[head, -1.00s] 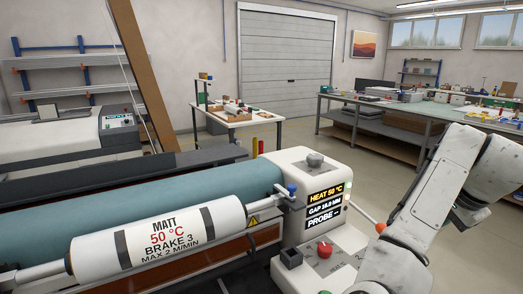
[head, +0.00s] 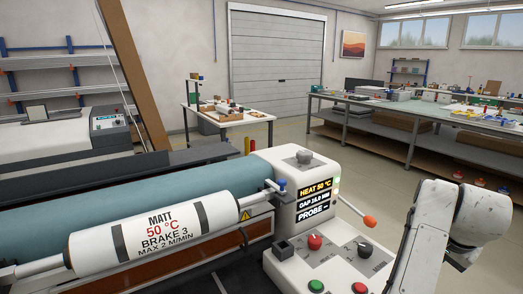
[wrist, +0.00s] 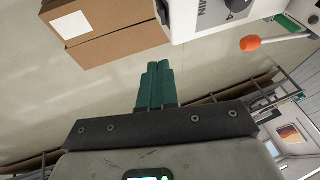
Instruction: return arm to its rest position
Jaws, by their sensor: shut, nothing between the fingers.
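My gripper (wrist: 159,68) shows in the wrist view with its two green fingers together, shut and empty. The fingers point over the pale floor, apart from anything in view. My white arm (head: 425,235) is folded at the right edge of the head view, beside the machine's control panel (head: 335,265). In the head view I cannot make out the gripper's fingers.
The laminating machine's white end housing (head: 300,165) stands left of my arm, with an orange-tipped lever (head: 369,221) jutting towards it. Cardboard boxes (wrist: 115,30) lie at the wrist view's top. A long workbench (head: 420,115) stands behind; floor between is clear.

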